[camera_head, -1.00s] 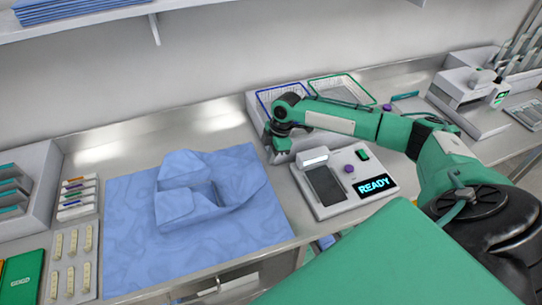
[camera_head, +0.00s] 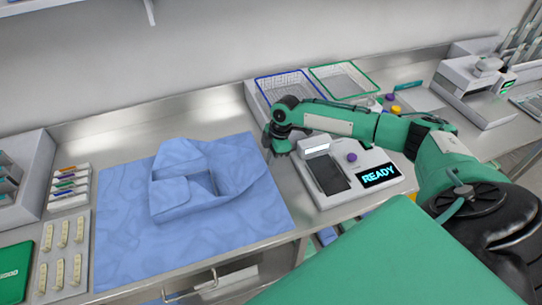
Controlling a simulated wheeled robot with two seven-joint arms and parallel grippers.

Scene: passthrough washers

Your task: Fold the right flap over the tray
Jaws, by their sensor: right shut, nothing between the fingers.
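A blue wrap (camera_head: 125,250) lies spread on the steel counter. The tray (camera_head: 200,184) sits in its middle, mostly hidden under folded cloth, with a small dark opening showing. The right flap (camera_head: 236,168) stands out to the right of the tray, not lying across it. The far flap (camera_head: 180,157) and near part (camera_head: 185,200) of the cloth lie up around the tray. My right gripper (camera_head: 281,150) is just right of the wrap's right edge, pointing down, shut and empty, apart from the flap. My left gripper is not in view.
A white device with a READY screen (camera_head: 377,175) stands right of my right gripper. Blue-rimmed (camera_head: 290,88) and green-rimmed (camera_head: 342,78) wire baskets are behind it. Label racks (camera_head: 68,187) and a strip holder (camera_head: 65,250) stand left of the wrap.

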